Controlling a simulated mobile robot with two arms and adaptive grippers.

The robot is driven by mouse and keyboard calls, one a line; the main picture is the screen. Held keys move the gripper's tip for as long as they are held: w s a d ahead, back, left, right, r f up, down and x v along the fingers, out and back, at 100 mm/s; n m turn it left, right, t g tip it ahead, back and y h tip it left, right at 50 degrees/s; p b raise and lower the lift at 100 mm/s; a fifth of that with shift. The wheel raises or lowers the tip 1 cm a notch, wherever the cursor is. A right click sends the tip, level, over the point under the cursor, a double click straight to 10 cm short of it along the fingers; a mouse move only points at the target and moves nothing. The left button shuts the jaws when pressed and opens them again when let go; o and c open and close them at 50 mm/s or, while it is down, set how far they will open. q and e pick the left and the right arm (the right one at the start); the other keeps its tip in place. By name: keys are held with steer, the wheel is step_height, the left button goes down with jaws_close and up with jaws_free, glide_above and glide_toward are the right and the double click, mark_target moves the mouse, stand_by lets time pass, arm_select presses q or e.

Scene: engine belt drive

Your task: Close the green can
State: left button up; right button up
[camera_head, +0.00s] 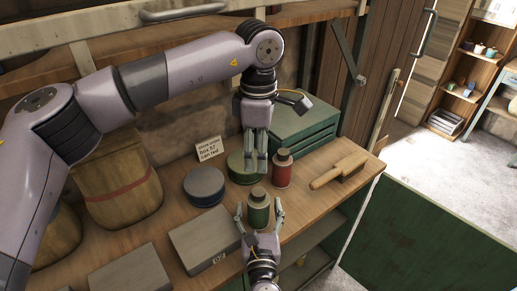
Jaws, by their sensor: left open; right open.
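The green can (258,212) stands upright on the workbench near its front edge, with a dark brownish cap or neck at its top. I cannot tell whether it is closed. My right gripper (260,206) comes from below, open, with a finger on either side of the green can. Contact cannot be made out. My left gripper (256,168) points down just behind the green can, in front of a flat round green tin (236,166). It is open with a narrow gap, and nothing shows between its fingers. A red can (282,174) with a brownish top stands just right of it.
A blue round tin (204,186), a grey box marked 02 (203,240) and a sign (209,149) are on the left. A green crate (303,128) stands behind; a wooden-handled brush (340,171) lies right. The bench (315,205) is clear near its right front edge.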

steer(key=s, duration=1)
steer(key=shift+s+d, duration=0.2)
